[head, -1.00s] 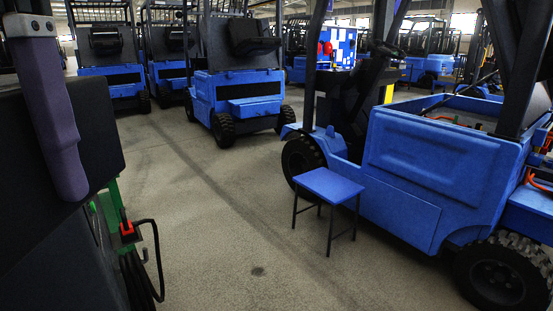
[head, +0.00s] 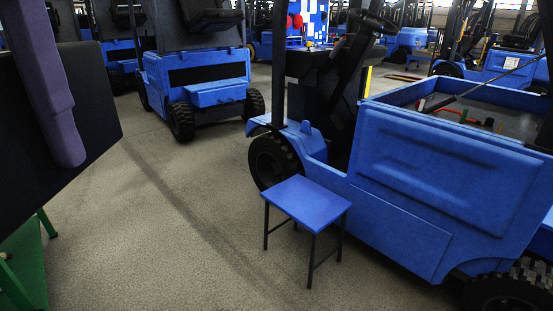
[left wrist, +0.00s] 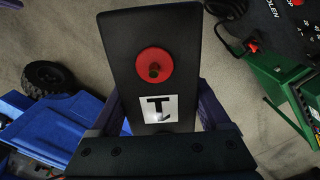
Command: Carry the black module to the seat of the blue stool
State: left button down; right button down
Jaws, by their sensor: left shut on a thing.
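The black module (left wrist: 150,70) fills the middle of the left wrist view, with a red round knob and a white label on its face. My left gripper (left wrist: 158,108) is shut on it, with purple fingers on both sides. In the head view the black module (head: 95,110) shows as a dark slab at the left edge, with a purple finger across it. The blue stool (head: 307,200) stands on the floor near the middle of the head view. Its flat seat is bare, and the module is held apart from it, to its left. My right gripper is not in view.
A blue forklift (head: 430,180) stands right behind the stool, its front wheel (head: 275,162) close to the seat. Another blue truck (head: 200,75) is further back. Green equipment (head: 25,270) is at the lower left. Floor between it and the stool is clear.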

aim_at(305, 198)
jog(key=i+z, duration=0.1)
jog(key=i, duration=0.7)
jog(key=i+j+z, duration=0.1)
jog(key=i, duration=0.7)
jog(key=i+j+z, duration=0.25)
jog(key=i+z, duration=0.2)
jog(key=i, duration=0.15)
jog(key=i+j+z, duration=0.9)
jog(key=i+j, duration=0.1)
jog(key=j, duration=0.1)
